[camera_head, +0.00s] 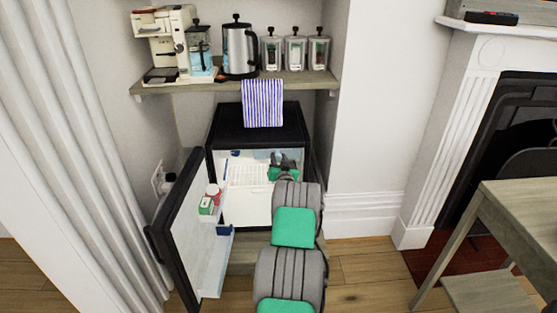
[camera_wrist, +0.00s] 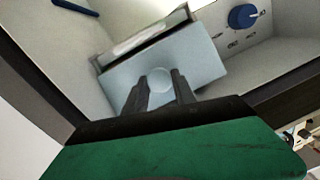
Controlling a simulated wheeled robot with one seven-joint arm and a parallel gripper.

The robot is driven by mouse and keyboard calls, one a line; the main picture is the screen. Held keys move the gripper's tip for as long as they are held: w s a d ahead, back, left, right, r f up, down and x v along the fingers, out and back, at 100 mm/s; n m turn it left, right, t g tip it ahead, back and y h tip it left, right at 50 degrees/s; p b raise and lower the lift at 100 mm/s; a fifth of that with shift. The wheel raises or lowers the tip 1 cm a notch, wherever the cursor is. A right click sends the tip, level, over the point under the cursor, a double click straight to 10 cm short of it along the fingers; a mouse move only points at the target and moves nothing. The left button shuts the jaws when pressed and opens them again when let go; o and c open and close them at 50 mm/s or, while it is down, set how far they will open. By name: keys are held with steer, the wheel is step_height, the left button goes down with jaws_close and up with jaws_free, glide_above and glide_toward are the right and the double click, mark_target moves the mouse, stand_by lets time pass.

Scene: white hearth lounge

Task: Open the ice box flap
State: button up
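The small black fridge (camera_head: 232,124) stands open under the shelf, its door (camera_head: 186,225) swung out to the left. My gripper (camera_head: 283,158) is inside, at the upper right of the pale interior. In the wrist view, the ice box flap (camera_wrist: 205,66) is a pale blue panel with a round knob (camera_wrist: 159,86). My gripper's dark fingers (camera_wrist: 159,82) lie on both sides of the knob and look shut on it. A dark-framed gap shows beyond the flap's far edge, so the flap looks tilted partly open. My wrist hides most of the flap in the head view.
A blue dial (camera_wrist: 242,16) is on the fridge's inner wall. Door racks hold a small jar and carton (camera_head: 211,199). A wooden table (camera_head: 515,205) stands at right; floor between is clear.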

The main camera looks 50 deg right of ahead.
jaws_close()
stand_by(0.9)
